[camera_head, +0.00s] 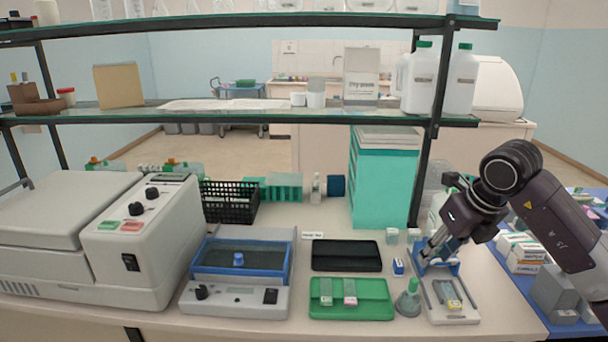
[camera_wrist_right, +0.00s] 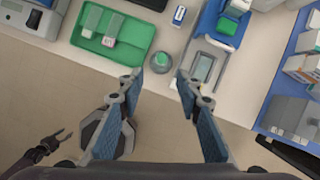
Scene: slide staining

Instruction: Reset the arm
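My right gripper (camera_head: 428,252) comes in from the right in the head view, above the right end of the bench, near a blue rack and a white tray (camera_head: 463,315). In the right wrist view my right gripper (camera_wrist_right: 160,82) has its two fingers wide apart with nothing between them. Past the fingertips are the bench's front edge and a small grey flask (camera_wrist_right: 161,62) with a green top. A small dark gripper, which looks like my left one (camera_wrist_right: 62,140), shows low at the left, over the floor, with its fingers apart and empty.
A blue water bath (camera_head: 240,280) and a large grey machine (camera_head: 150,245) stand left. A shelf (camera_head: 240,118) spans above the bench.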

